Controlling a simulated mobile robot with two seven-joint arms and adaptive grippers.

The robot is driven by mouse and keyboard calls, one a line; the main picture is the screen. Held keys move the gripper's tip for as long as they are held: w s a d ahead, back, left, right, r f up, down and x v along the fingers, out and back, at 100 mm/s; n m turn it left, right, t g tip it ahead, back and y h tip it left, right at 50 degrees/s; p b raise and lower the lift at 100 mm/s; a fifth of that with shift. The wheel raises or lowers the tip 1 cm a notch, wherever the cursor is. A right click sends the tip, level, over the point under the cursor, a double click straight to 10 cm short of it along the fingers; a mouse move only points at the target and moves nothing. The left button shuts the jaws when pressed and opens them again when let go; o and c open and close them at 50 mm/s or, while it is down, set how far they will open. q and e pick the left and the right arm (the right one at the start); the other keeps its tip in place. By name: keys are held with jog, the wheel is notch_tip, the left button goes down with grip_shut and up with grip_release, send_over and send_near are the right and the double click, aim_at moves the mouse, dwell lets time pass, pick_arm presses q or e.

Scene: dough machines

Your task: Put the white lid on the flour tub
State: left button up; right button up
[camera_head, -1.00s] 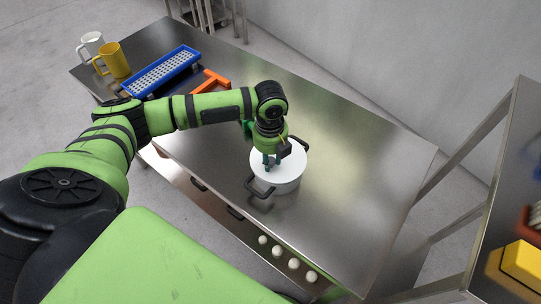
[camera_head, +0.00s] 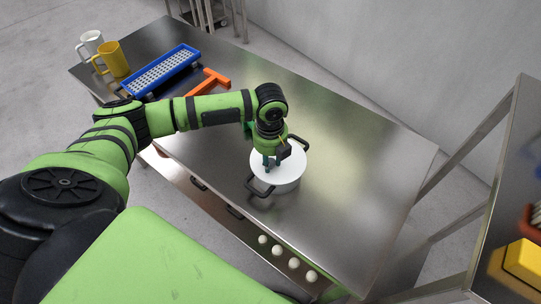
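A white lid (camera_head: 289,167) shows as a flat disc at the top of the tub and looks level. My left gripper (camera_head: 271,166) points down over the left part of the lid, its fingertips at or just above the lid. The fingers are small and partly hidden by the wrist, so I cannot tell whether they grip a knob. My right gripper is not in view.
The steel table (camera_head: 345,155) is clear to the right of the tub. A blue tray (camera_head: 160,72), an orange T-shaped tool (camera_head: 208,83), a yellow mug (camera_head: 112,60) and a white mug (camera_head: 91,43) are at its far left. A yellow block (camera_head: 522,262) is far right.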

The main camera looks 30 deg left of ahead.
pick_arm(q)
jog(key=o, duration=0.5)
jog(key=shift+c, duration=0.2)
notch_tip(320, 180, up, 12)
dwell(0.4)
